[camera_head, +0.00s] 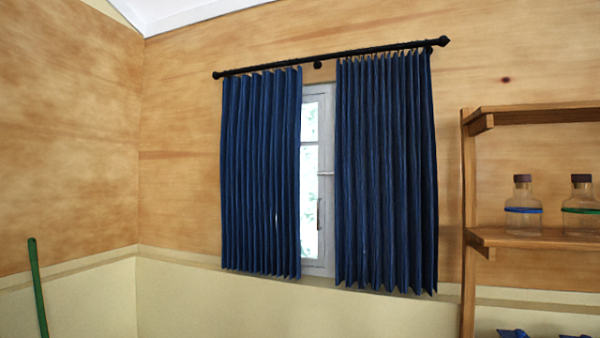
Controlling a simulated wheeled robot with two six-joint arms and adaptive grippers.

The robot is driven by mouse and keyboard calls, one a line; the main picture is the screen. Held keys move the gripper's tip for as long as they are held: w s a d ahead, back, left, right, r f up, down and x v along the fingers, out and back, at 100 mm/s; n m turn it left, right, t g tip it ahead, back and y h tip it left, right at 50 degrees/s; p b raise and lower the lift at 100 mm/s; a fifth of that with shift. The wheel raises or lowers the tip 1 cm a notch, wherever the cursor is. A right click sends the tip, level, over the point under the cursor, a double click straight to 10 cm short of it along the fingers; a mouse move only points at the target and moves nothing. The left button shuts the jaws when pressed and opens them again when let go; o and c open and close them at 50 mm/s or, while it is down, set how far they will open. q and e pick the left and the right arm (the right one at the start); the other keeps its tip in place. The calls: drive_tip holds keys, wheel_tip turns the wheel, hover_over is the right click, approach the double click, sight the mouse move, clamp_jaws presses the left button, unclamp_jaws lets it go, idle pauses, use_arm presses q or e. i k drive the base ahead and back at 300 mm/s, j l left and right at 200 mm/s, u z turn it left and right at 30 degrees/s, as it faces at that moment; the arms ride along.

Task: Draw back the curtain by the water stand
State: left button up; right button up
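A dark blue pleated curtain hangs in two panels from a black rod on the plywood wall. The left panel (260,175) and the right panel (386,175) are apart, with a narrow gap between them. A white-framed window (311,180) shows in the gap, bright behind the glass. The black rod (330,61) has round ends. The right panel hangs beside the shelf with the bottles; the panels hide the rest of the window. Neither of my grippers is in view.
A wooden shelf unit (535,238) stands at the right, with two corked-looking glass bottles (523,207) on it. Blue items (512,333) show low at the right. A green pole (37,285) leans at the left. The wall below the curtains looks clear.

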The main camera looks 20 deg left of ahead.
sight(295, 77)
drive_tip(key=i+j+z, duration=0.25)
drive_tip(key=j, duration=0.95)
drive_tip(key=j+z, duration=0.25)
drive_tip(key=j, duration=0.95)
drive_tip(key=l+u, duration=0.5)
drive_tip(key=l, duration=0.4)
drive_tip(key=k+l+u, duration=0.1)
drive_tip(key=l+u, duration=0.4)
drive_tip(key=l, duration=0.35)
